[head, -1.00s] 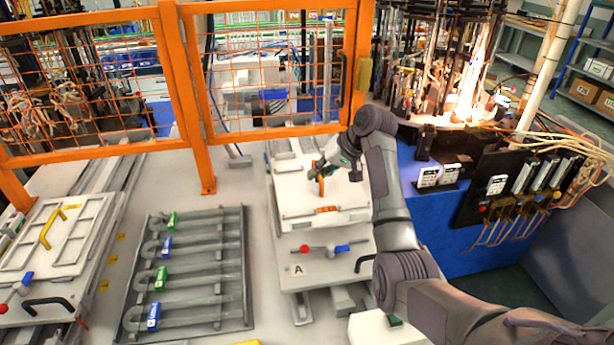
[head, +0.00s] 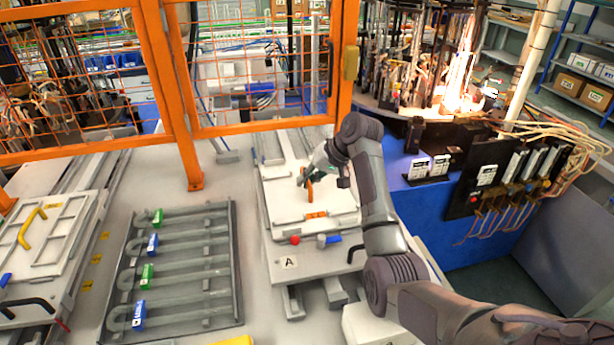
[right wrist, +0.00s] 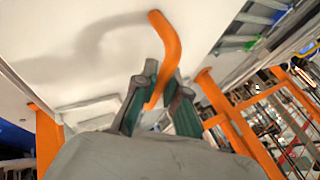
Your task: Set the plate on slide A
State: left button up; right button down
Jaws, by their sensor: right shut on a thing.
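The white plate (head: 283,208) is over the slide A carriage, which bears the "A" label (head: 288,262). Its near edge sits close behind the red knob (head: 295,240) and blue knob (head: 329,240) and partly covers the rod between them. Whether it rests fully on the slide cannot be told. My right gripper (head: 306,178) is shut on the plate's orange handle. In the right wrist view the gripper fingers (right wrist: 160,85) close around the orange handle (right wrist: 168,48), with the white plate surface (right wrist: 100,50) beyond. My left gripper is not in view.
A grey rack (head: 238,290) with several tagged U-shaped tubes lies left of slide A. Another slide with a white plate and yellow handle (head: 28,228) is at far left. An orange mesh fence (head: 180,130) stands behind. A blue machine (head: 440,225) with flames is at right.

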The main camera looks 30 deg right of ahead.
dwell(0.5)
jog(key=shift+f+p, duration=0.15)
jog(key=shift+p, duration=0.3)
dwell(0.5)
jog(key=c, duration=1.2)
grip_release()
jog(key=shift+o, duration=0.2)
jog(key=shift+f, duration=0.15)
jog(key=shift+s, duration=0.1)
jog(key=v, duration=1.2)
